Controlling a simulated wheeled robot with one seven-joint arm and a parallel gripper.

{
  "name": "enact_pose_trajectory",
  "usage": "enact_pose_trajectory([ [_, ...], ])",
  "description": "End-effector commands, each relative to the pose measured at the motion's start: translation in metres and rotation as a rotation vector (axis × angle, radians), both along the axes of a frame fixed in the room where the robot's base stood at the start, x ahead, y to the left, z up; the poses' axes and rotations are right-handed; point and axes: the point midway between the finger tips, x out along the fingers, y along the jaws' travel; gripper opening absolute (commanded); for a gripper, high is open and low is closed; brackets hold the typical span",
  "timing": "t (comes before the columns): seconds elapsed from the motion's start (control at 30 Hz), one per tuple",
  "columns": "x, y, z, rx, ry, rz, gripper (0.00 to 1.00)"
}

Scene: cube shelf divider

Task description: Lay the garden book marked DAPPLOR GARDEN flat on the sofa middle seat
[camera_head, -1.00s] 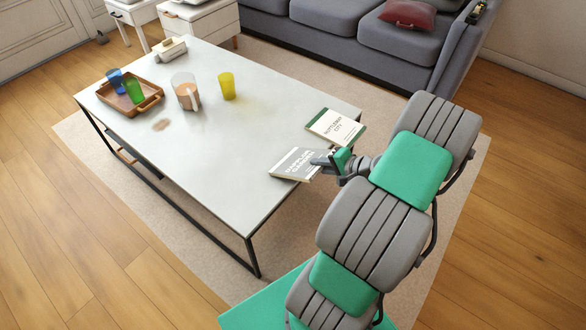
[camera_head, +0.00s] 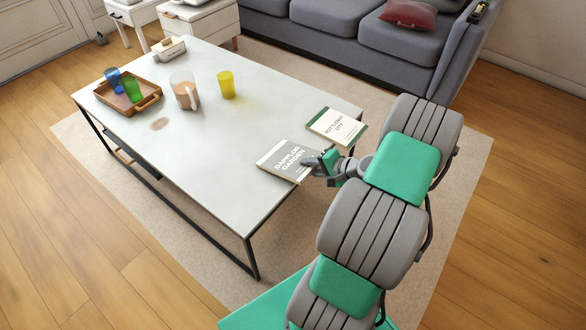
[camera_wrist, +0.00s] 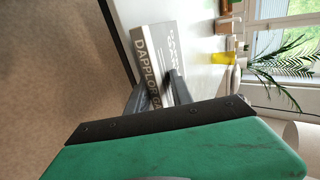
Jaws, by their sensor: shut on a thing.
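The grey and white garden book marked DAPPLOR GARDEN (camera_head: 283,158) is at the right edge of the coffee table, cover up. It also shows in the wrist view (camera_wrist: 155,50), with its titled spine facing the camera. My gripper (camera_head: 325,166) is shut on its near right edge. In the wrist view, the fingers (camera_wrist: 158,92) reach one on each side of it. I cannot tell whether the book touches the tabletop. The grey sofa (camera_head: 452,45) stands at the top; its middle seat (camera_head: 330,14) shows bare and is partly cut off.
A second book, marked with CITY (camera_head: 337,126), lies beside it on the coffee table (camera_head: 215,135). A wooden tray (camera_head: 148,101) with cups, a pitcher (camera_head: 184,90) and a yellow cup (camera_head: 226,85) stand farther left. A red cushion (camera_head: 408,14) lies on the sofa's right seat.

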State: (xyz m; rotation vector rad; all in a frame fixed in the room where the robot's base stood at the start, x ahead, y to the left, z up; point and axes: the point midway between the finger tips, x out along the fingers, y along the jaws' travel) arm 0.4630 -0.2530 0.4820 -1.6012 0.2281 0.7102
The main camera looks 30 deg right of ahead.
Motion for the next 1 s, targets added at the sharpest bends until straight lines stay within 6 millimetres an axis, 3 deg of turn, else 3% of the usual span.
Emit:
enact_pose_trajectory([
  [0.03,-0.002,0.002,-0.01,0.004,0.01,0.0,0.0],
  [0.4,-0.002,0.001,-0.031,0.003,0.009,0.0,0.0],
  [0.7,-0.002,0.001,-0.034,0.004,0.01,0.0,0.0],
  [0.73,-0.002,0.001,-0.034,0.004,0.01,0.0,0.35],
  [1.0,-0.001,0.0,-0.031,0.001,0.004,0.0,0.57],
])
